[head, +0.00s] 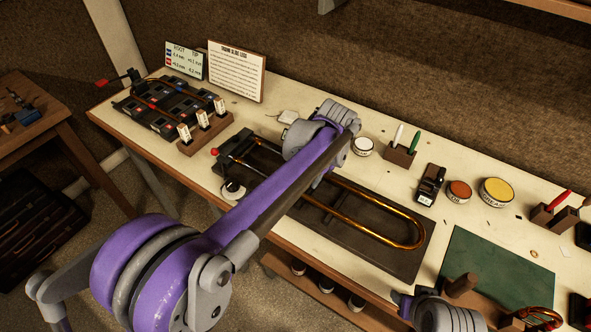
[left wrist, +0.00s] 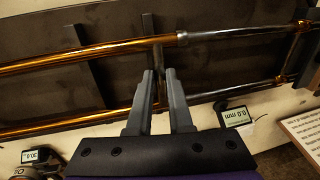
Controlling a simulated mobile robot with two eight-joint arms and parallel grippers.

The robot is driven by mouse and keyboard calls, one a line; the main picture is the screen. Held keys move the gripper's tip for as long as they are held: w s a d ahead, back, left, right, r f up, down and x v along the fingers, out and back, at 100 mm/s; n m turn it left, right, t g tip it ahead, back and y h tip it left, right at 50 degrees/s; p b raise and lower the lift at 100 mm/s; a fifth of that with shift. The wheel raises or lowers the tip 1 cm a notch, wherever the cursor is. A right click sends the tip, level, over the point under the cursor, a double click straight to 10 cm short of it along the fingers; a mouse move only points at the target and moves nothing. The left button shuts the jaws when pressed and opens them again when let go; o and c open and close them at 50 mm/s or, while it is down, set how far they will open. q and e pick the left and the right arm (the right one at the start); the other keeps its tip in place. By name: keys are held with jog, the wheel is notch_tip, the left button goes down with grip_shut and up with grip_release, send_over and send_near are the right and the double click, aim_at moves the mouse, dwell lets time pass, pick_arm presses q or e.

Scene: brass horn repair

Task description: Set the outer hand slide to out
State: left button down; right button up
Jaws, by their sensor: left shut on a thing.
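The outer hand slide (head: 420,235) is a U of two golden tubes with a rounded bow, lying along a dark board (head: 398,262) on the bench. Its tubes also show in the left wrist view (left wrist: 100,50), where silver inner tube (left wrist: 240,31) is exposed to the right of the sleeve ends. My left gripper (left wrist: 159,72) reaches between the two tubes and is shut on the slide's cross brace. In the head view my own arm hides this gripper and the middle of the slide.
A small display (left wrist: 233,116) reads 0.0 mm beside the board. A dark rack (head: 165,107) and two sign boards (head: 236,70) stand at the back left. Tins (head: 497,191), a pen holder (head: 399,154) and a green mat (head: 495,265) occupy the right.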

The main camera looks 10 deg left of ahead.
pick_arm(q)
jog(key=shift+s+d, duration=0.25)
jog(key=shift+d, duration=0.45)
jog(key=c, duration=0.8)
grip_release()
jog(key=shift+d, duration=0.1)
jog(key=shift+c, duration=0.2)
notch_tip(320, 180, up, 11)
jog(key=d, duration=0.2)
jog(key=shift+s+f+p, duration=0.2)
jog(key=shift+s+p, duration=0.1)
jog(key=shift+s, duration=0.1)
jog(key=shift+a, duration=0.1)
jog(key=s+a+f+n+t, duration=0.1)
jog(key=s+a+f, duration=0.3)
jog(key=s, duration=0.3)
jog(key=s+a+f+n+t+h, duration=0.1)
jog(key=s+a+f, duration=0.3)
jog(key=s, duration=0.4)
jog(key=s+a+f+n+t+h, duration=0.1)
jog(key=s+a+f+n+t, duration=0.1)
jog(key=s+a+f, duration=0.3)
jog(key=s, duration=0.2)
jog(key=shift+s+f+t, duration=0.3)
